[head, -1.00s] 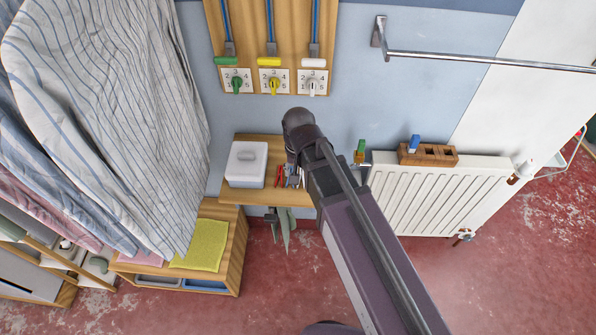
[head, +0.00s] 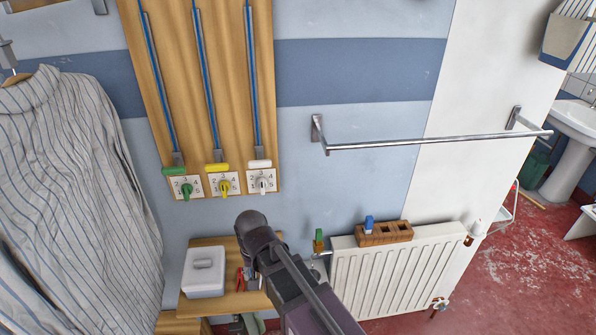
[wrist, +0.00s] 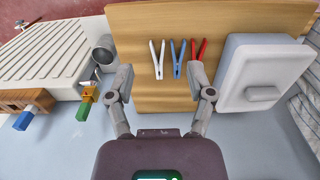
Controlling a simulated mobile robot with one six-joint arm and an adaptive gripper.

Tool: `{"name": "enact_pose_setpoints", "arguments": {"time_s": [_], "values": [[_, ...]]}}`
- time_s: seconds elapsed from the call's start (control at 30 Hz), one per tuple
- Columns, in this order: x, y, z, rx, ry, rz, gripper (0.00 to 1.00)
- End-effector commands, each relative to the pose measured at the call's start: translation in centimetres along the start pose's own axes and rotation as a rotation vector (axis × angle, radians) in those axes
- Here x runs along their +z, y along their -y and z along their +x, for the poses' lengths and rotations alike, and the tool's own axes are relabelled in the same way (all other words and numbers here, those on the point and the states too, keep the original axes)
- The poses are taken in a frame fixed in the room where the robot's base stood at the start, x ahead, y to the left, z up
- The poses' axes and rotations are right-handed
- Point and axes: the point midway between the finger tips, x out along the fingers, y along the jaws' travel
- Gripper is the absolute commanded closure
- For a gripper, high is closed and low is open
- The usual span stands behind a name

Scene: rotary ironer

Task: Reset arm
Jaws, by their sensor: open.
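My gripper (wrist: 162,84) is open and empty in the wrist view, its two fingers spread wide over the wooden shelf (wrist: 125,35). A white clothespin (wrist: 157,58), a blue clothespin (wrist: 178,58) and a red clothespin (wrist: 197,52) lie ahead of and between the fingers. I cannot tell how high the fingers are above the shelf. In the head view my arm (head: 285,275) reaches up from the bottom edge to the shelf, and its links hide the fingers.
A white lidded box (head: 204,272) stands left of my arm. The radiator (head: 395,278) bears a wooden block (head: 383,233) with a blue piece. A metal cup (wrist: 104,52) stands near the left finger. A rail (head: 430,144), dial panel (head: 210,100) and striped shirt (head: 75,180) surround this.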

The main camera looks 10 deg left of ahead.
Motion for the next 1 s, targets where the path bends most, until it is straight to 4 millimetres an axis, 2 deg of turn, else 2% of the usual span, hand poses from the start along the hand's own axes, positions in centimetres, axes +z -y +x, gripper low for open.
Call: {"name": "enact_pose_setpoints", "arguments": {"time_s": [0.17, 0.37, 0.7, 1.0], "values": [[-0.1, -0.5, 0.0, 0.0, 0.0, 0.004, 0.31], [-0.5, -3.2, 0.0, 0.0, 0.0, 0.027, 0.31], [-1.0, -12.1, 0.0, 0.0, 0.0, 0.098, 0.31], [-0.2, -20.3, 0.0, 0.001, 0.0, 0.163, 0.31]]}}
